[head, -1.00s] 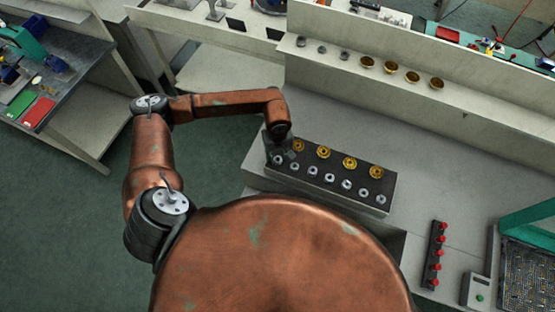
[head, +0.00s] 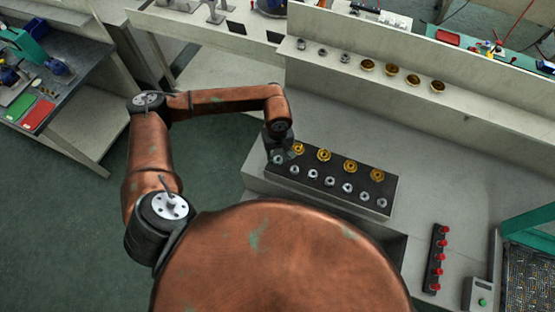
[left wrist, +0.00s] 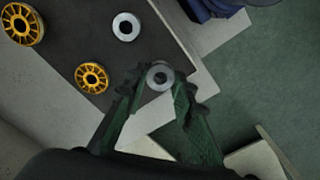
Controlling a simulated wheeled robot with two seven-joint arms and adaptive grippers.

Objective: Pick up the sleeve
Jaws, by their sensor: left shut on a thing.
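A dark rack (head: 392,186) holds a row of silver ring-shaped sleeves and a row of yellow wheel-like parts. My left gripper (head: 278,158) is over the rack's left end. In the left wrist view its green fingers (left wrist: 160,84) are shut on a silver sleeve (left wrist: 160,76) with a dark hole. Another sleeve (left wrist: 126,27) stands apart from the fingers; in the head view the closest one is this sleeve (head: 295,169). I cannot tell how far the held sleeve is above the rack. My right gripper is not in view.
Yellow wheel parts (head: 323,155) stand close behind the sleeves. Brass cups (head: 391,69) and small grey parts line the back shelf. A dark strip with red knobs (head: 438,257) and a grey box with a green button (head: 479,294) are at the right. The bench between is clear.

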